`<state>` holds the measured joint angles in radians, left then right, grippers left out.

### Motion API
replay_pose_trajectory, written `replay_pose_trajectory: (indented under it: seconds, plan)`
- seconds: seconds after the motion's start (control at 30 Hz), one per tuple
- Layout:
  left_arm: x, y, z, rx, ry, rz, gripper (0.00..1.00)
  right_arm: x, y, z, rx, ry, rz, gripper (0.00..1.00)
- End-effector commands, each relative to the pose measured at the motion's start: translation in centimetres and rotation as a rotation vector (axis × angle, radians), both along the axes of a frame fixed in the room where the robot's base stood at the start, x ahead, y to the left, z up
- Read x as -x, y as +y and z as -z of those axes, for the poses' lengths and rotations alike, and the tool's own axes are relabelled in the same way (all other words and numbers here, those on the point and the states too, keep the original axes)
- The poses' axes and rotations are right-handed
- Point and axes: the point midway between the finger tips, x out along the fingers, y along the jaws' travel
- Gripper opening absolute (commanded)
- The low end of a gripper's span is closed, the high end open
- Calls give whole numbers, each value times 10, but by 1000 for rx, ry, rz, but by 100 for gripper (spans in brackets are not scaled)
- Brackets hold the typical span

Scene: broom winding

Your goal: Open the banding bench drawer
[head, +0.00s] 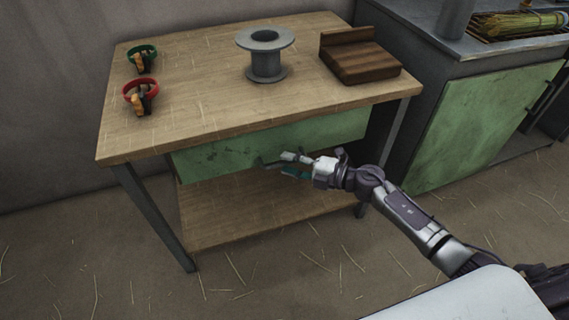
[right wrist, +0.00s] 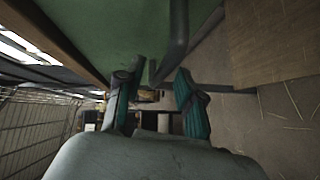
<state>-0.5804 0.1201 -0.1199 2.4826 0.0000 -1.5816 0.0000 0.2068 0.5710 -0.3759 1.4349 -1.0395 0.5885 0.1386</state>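The banding bench (head: 200,110) has a wooden top and a wide green drawer (head: 225,150) under its front edge. The drawer front looks flush with the bench, so the drawer appears closed. A dark bar handle (head: 268,163) is on the drawer front; it shows in the right wrist view (right wrist: 177,40) as a bent dark bar. My right gripper (head: 290,164) is at the handle, in front of the drawer. In the right wrist view its two teal-padded fingers (right wrist: 157,95) are spread, with the handle's end just ahead between them. My left gripper is not in view.
On the bench top are a grey spool (head: 265,65), a wooden block (head: 360,60), and green (head: 142,56) and red (head: 140,92) banding rings. A lower shelf (head: 250,212) lies below the drawer. A green-doored cabinet (head: 480,125) stands at right. The floor in front is clear except for straw.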

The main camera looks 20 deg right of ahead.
Motion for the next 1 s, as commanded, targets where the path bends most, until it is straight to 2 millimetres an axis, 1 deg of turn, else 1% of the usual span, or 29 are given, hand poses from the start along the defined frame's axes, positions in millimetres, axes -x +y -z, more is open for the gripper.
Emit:
replay_pose_trajectory:
  seconds: [0.07, 0.2, 0.47, 0.5, 0.57, 0.7, 0.73, 1.0]
  plan:
    - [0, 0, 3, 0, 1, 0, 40, -7, 7, 1, -1, -1, 0, 37]
    - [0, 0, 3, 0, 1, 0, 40, -11, 13, 3, 0, 0, -1, 37]
    - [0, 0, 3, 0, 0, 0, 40, -12, 14, 3, 0, 1, 0, 37]
    - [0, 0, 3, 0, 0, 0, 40, -12, 14, 3, 0, 1, 0, 36]
    - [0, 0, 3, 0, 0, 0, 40, -12, 14, 3, 0, 1, 0, 26]
    - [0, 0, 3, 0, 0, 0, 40, -12, 13, 3, -1, 1, 0, 2]
    - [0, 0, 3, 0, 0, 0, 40, -12, 13, 3, -1, 1, 0, 0]
    - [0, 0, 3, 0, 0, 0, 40, -12, 13, 3, 0, 1, 0, 0]
